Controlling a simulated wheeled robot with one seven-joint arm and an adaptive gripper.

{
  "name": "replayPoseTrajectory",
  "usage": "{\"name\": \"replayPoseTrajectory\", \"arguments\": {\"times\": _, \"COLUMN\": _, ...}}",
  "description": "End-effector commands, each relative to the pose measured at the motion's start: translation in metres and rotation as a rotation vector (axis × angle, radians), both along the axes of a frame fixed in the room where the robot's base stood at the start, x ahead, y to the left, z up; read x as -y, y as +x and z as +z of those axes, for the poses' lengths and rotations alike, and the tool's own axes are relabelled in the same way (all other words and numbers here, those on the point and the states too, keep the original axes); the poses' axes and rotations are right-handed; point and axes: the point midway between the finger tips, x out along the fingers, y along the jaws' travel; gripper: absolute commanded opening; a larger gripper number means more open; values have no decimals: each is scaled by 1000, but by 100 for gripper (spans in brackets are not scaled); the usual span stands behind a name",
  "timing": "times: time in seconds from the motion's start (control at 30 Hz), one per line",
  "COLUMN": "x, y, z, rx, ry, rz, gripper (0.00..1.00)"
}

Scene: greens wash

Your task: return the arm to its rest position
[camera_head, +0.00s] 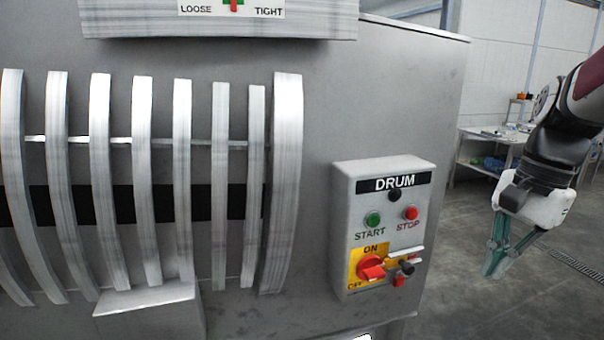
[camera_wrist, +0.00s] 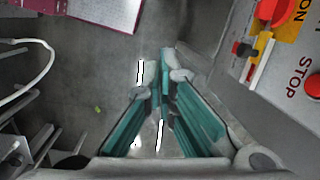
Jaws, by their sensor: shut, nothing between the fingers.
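My gripper (camera_head: 492,272) hangs at the right in the head view, fingers pointing down, to the right of the drum control box and apart from it. Its green fingers are shut with nothing between them. In the wrist view the finger tips (camera_wrist: 160,62) meet over the grey floor. My dark arm comes in from the upper right of the head view.
The drum control box (camera_head: 343,225) has a green start button (camera_head: 373,219), a red stop button (camera_head: 410,213) and a red rotary switch (camera_head: 371,268). It sits on a grey metal machine (camera_head: 320,120) with curved slats. A table (camera_head: 485,150) stands behind. Floor right of the machine is open.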

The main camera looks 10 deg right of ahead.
Motion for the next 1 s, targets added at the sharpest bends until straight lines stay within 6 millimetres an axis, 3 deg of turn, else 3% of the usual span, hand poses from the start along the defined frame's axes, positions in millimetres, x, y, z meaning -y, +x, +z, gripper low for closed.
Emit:
{"name": "replayPoseTrajectory", "arguments": {"times": 0.27, "x": -61, "y": -10, "z": 16, "rx": 133, "ry": -112, "rz": 321, "gripper": 0}}
{"name": "replayPoseTrajectory", "arguments": {"times": 0.4, "x": -104, "y": -24, "z": 22, "rx": 242, "ry": -210, "rz": 584, "gripper": 0}}
{"name": "replayPoseTrajectory", "arguments": {"times": 0.6, "x": -151, "y": -50, "z": 21, "rx": 387, "ry": -355, "rz": 937, "gripper": 0}}
{"name": "replayPoseTrajectory", "arguments": {"times": 0.8, "x": -173, "y": -66, "z": 16, "rx": 475, "ry": -450, "rz": 1139, "gripper": 0}}
{"name": "replayPoseTrajectory", "arguments": {"times": 1.0, "x": -177, "y": -69, "z": 15, "rx": 493, "ry": -473, "rz": 1185, "gripper": 0}}
